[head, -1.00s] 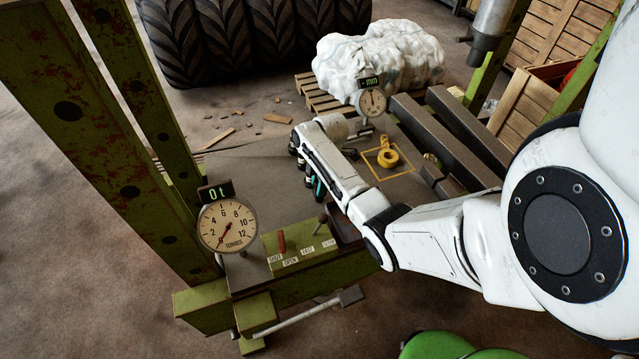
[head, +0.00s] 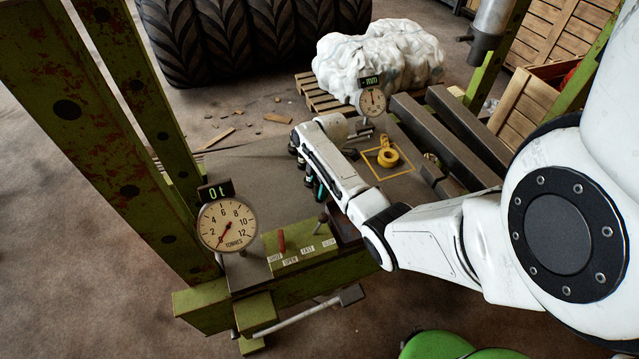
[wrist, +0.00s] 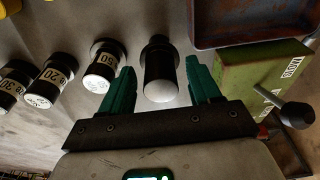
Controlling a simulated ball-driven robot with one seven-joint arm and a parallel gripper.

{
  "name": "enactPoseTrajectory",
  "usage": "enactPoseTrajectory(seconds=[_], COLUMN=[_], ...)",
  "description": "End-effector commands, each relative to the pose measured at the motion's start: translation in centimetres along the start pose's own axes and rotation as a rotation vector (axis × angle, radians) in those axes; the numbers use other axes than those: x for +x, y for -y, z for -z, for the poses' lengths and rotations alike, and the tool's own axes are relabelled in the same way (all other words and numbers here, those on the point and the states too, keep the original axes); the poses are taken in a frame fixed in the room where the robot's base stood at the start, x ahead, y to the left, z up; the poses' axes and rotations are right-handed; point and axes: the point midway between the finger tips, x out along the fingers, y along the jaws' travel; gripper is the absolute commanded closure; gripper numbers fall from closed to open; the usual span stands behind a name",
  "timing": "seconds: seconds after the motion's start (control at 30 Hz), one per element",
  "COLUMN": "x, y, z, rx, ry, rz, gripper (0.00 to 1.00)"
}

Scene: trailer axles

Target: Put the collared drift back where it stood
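A dark, stepped cylinder with a pale rounded end, which looks like the collared drift (wrist: 160,78), stands between my fingers in the wrist view. My gripper (wrist: 160,70) is open around it, with a narrow gap visible on each side. Its green fingers also show beneath my forearm in the head view (head: 318,188). There my arm hides the drift. To its left in the wrist view stand several dark cylinders with white number labels, including one marked 50 (wrist: 104,65) and one marked 20 (wrist: 52,80). The surface under the drift's base is hard to make out.
A green control block (head: 300,250) with levers and a rust-red tray (wrist: 235,22) lie close on the right in the wrist view. A tonnes gauge (head: 227,226) reads 0 t. Dark steel beams (head: 440,130) lie beyond.

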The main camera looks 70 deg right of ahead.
Motion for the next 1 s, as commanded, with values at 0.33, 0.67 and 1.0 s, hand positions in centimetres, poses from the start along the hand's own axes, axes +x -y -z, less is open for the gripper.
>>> enactPoseTrajectory(seconds=[0.33, 0.67, 1.0], x=[-0.3, -5.9, -10.4], y=[0.1, -0.1, 0.0], z=[0.0, 0.0, 0.0], rx=[0.0, -0.001, 0.0], ry=[-0.001, -0.001, 0.0], rz=[0.001, -0.003, 0.0], gripper=[0.35, 0.35, 0.35])
